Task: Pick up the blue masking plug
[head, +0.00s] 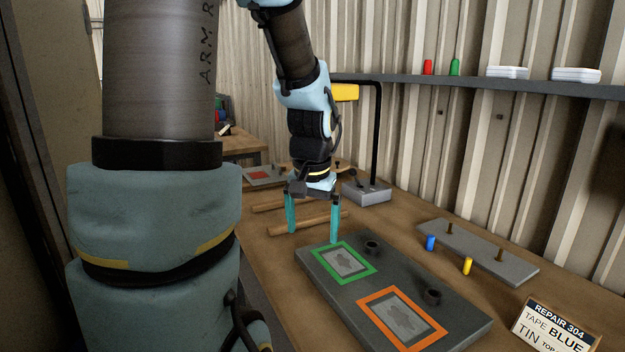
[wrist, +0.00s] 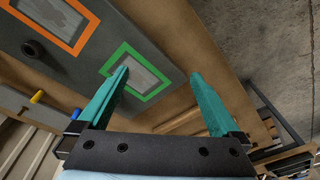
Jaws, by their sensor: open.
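The blue masking plug (head: 430,243) is a small upright cylinder on the wooden bench, close to the near edge of a thin grey strip with brass pegs (head: 480,253). In the wrist view a small bit of the blue plug (wrist: 75,114) shows beside my left-hand finger, which crowds it. My gripper (head: 312,235) has two teal fingers, open and empty, pointing down near the far left corner of the dark grey plate. It is well to the left of the plug. In the wrist view my gripper (wrist: 160,74) spans the green frame's end of that plate.
A yellow plug (head: 467,266) stands near the blue one. The dark plate (head: 345,292) carries a green frame (head: 345,262), an orange frame (head: 402,318) and two dark rings. A sign (head: 553,328) stands front right. A lamp (head: 367,192) and wooden bars (head: 310,222) lie behind.

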